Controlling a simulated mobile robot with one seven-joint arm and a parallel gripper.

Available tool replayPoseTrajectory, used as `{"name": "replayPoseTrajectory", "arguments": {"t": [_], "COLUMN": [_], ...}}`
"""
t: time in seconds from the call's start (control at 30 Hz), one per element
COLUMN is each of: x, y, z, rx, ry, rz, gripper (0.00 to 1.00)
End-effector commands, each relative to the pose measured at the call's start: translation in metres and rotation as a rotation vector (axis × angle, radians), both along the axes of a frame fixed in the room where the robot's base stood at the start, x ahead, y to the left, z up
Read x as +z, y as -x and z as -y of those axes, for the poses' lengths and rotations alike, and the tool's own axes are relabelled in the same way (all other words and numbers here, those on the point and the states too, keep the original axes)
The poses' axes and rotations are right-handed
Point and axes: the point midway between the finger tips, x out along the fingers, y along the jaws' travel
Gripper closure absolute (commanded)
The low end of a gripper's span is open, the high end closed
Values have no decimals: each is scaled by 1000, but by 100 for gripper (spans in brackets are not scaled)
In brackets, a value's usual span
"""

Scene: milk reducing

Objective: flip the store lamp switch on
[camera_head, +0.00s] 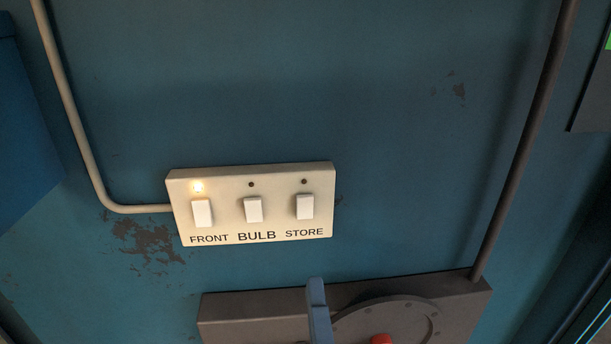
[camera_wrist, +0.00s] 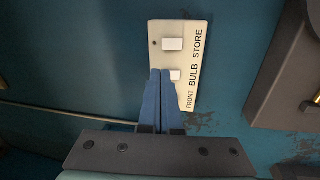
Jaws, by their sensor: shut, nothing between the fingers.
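A cream switch panel (camera_head: 227,175) with three white rocker switches is fixed to the blue wall. The store switch (camera_head: 305,207) is at its right end, and the small lamp (camera_head: 304,182) above it is dark. The bulb switch (camera_head: 253,210) also has a dark lamp. The front switch (camera_head: 202,213) has a lit lamp (camera_head: 198,187). My gripper (camera_head: 317,283) shows as a blue tip below the panel, apart from it. In the wrist view its blue fingers (camera_wrist: 161,72) are shut and empty, overlapping the panel's front end. The store switch (camera_wrist: 172,44) is uncovered there.
A grey-brown box (camera_head: 250,309) with a round plate and a red part lies below the panel. A pale conduit (camera_head: 85,150) joins the panel's left side, and a dark pipe (camera_head: 527,140) runs at the right. The wall above the panel is clear.

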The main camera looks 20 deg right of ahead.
Motion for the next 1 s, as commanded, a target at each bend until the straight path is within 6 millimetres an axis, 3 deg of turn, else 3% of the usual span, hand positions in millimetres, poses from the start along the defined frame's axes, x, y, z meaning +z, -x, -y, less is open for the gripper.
{"name": "replayPoseTrajectory", "arguments": {"t": [0.2,0.57,1.0], "x": [-9,-10,-10], "y": [10,9,-20], "z": [6,6,14], "rx": [-33,-33,-33], "ry": [82,87,87], "rz": [-66,-66,-58], "gripper": [100,100,100]}}
